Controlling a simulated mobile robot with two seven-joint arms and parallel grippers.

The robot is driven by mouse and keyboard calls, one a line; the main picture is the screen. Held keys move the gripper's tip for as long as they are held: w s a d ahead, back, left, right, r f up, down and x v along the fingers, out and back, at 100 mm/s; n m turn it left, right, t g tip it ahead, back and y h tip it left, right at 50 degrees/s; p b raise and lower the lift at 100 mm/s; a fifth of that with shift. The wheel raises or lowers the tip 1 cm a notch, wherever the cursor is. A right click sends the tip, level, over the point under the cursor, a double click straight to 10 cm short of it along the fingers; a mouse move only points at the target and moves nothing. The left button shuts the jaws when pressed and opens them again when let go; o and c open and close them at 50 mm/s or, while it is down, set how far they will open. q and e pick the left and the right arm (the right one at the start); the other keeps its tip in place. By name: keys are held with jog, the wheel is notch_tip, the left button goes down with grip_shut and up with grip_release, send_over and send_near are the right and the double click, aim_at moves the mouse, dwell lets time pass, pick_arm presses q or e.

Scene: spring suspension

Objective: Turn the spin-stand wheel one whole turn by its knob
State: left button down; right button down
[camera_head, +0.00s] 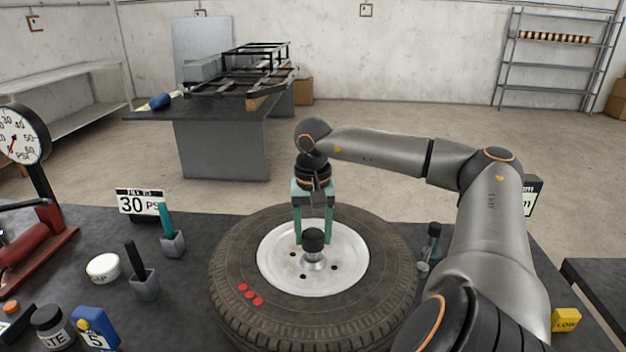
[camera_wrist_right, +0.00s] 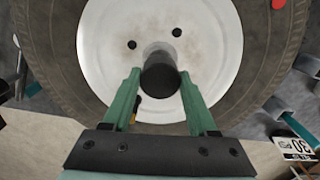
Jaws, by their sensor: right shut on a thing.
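The spin-stand wheel (camera_head: 385,300) lies flat on the dark table, a black tyre around a white rim (camera_head: 345,275). A black knob (camera_head: 313,240) stands upright on a silver post at the middle of the rim. My right gripper (camera_head: 314,238) points down from above and is shut on the knob, one green finger on each side. In the right wrist view, the knob (camera_wrist_right: 160,78) sits between the green fingertips. Three red dots (camera_head: 250,295) mark the tyre's front left. One red dot shows at the wrist view's top right. My left gripper is not in view.
Left of the wheel stand a pressure gauge (camera_head: 20,135), a "30 PSI" sign (camera_head: 140,202), two tool holders (camera_head: 145,287), a white round tin (camera_head: 103,268) and small bottles. A dark bottle (camera_head: 432,240) stands close to the tyre's right. A yellow block (camera_head: 566,320) lies far right.

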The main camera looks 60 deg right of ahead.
jog(key=n, duration=0.4)
jog(key=shift+n, duration=2.3)
jog(key=shift+c, duration=0.9)
grip_release()
jog(key=shift+r, duration=0.15)
